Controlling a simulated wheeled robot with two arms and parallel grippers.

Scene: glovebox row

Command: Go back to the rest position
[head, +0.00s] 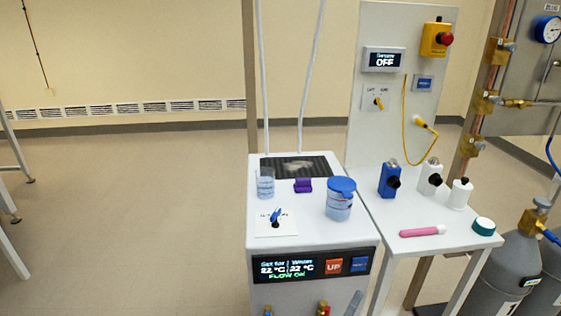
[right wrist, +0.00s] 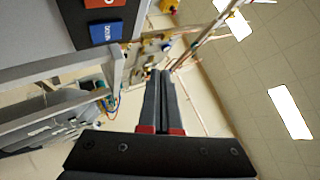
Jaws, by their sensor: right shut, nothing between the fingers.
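My right gripper (right wrist: 161,74) is shut and empty in the right wrist view, its two dark fingers side by side with red marks at their base. In the head view only a small grey tip of my right gripper (head: 354,303) shows at the bottom edge, in front of the white cabinet's lower front. My left gripper is in neither view.
A white cabinet (head: 262,238) bears a beaker (head: 265,185), a blue-lidded jar (head: 340,200) and a purple block (head: 303,185). Gas cylinders (head: 507,270) stand right.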

